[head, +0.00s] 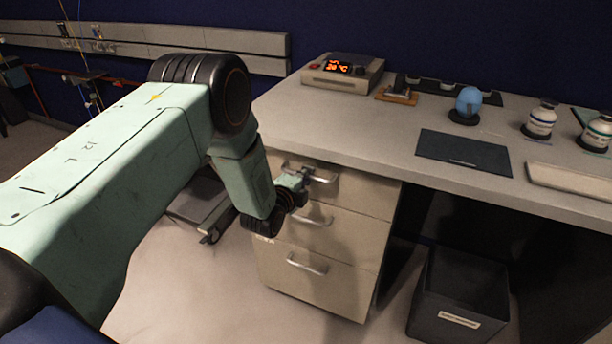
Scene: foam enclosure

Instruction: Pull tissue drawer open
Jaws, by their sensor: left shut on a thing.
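A beige drawer cabinet with three stacked drawers stands under the left end of the bench. The top drawer (365,196) has a silver bar handle (324,181) and looks closed or nearly so. My left gripper (305,178) is at this handle, shut on its left part; the fingertips are small and partly hidden by the wrist. The middle drawer (350,238) and bottom drawer (325,285) look closed, each with its own bar handle. No label naming the tissue drawer is readable. My right gripper is not in view.
The bench top (375,125) holds a heater with a red display (343,71), a blue round object (469,101), a dark mat (464,152), white bottles (541,120) and a pale tray (572,180). A dark bin (458,295) stands on the floor right of the cabinet. Floor before the drawers looks clear.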

